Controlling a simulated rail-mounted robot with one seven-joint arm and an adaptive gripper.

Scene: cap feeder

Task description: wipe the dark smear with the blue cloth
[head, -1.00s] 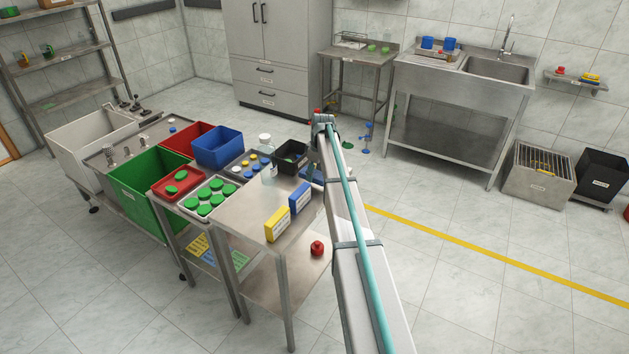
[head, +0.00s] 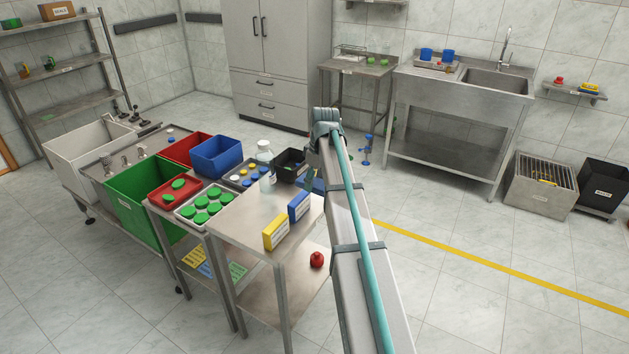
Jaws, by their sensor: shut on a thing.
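My gripper (head: 311,181) is small and mostly hidden by my own arm, at the right edge of the near steel table (head: 236,222). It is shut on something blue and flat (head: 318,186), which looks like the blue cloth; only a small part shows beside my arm. I cannot tell whether the cloth touches a surface. I cannot make out the dark smear; my arm may hide it.
A yellow box (head: 276,232) and a blue box (head: 299,206) stand on the near table. A clear bottle (head: 264,151) and a black bin (head: 290,165) are behind. A tray of green caps (head: 206,207) is left. A red object (head: 317,260) sits on the lower shelf.

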